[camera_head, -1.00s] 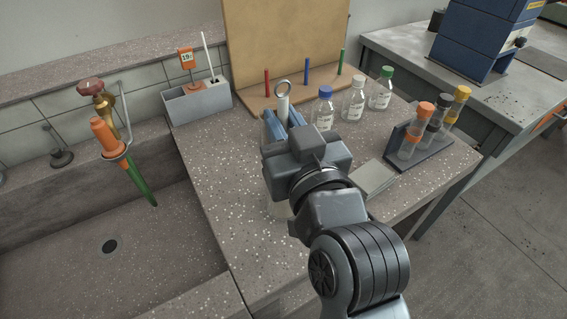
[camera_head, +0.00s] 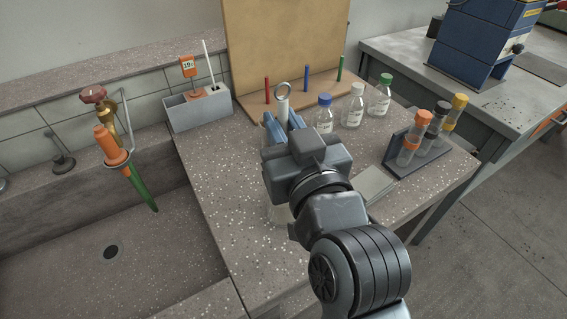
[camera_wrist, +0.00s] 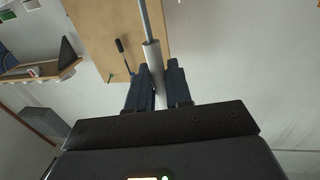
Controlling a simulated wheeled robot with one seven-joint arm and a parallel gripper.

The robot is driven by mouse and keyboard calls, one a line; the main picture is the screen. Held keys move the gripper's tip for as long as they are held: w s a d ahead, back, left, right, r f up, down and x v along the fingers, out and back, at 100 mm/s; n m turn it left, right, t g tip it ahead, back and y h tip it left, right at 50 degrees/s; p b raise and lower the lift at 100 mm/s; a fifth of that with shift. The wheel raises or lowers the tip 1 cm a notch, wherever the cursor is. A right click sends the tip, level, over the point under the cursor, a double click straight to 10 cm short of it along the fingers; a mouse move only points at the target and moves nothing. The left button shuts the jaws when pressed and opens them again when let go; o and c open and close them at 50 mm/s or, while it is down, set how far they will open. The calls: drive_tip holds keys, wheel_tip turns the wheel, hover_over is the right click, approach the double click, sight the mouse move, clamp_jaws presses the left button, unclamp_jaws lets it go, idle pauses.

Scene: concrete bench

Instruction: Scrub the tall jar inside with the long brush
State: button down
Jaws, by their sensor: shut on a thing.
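My gripper (camera_head: 283,124) is shut on the upright pale handle (camera_head: 282,105) of the long brush, which has a ring at its top. In the wrist view the blue-grey fingers (camera_wrist: 159,78) clasp the grey handle (camera_wrist: 152,57), and a thin rod (camera_wrist: 144,18) runs out of it. The bristle end is not in sight. A pale piece (camera_head: 279,214) shows just below my gripper, perhaps the tall jar. My gripper and arm hide most of it, so I cannot tell whether the brush is inside it.
Three capped bottles (camera_head: 354,106) and a rack of capped tubes (camera_head: 418,154) stand to the right. A pegboard (camera_head: 285,45) and a grey caddy (camera_head: 198,110) are behind. A flat pad (camera_head: 372,186) lies beside my arm. The sink (camera_head: 150,255) and tap (camera_head: 107,125) are left.

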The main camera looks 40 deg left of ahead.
sight(283, 84)
drive_tip(key=shift+f+b, duration=2)
drive_tip(key=shift+f, duration=0.4)
wheel_tip(283, 84, up, 5)
drive_tip(key=p, duration=0.4)
drive_tip(key=shift+f+b, duration=2.1)
drive_tip(key=shift+f, duration=0.4)
drive_tip(key=shift+r+p, duration=5.6)
drive_tip(key=shift+r, duration=1.25)
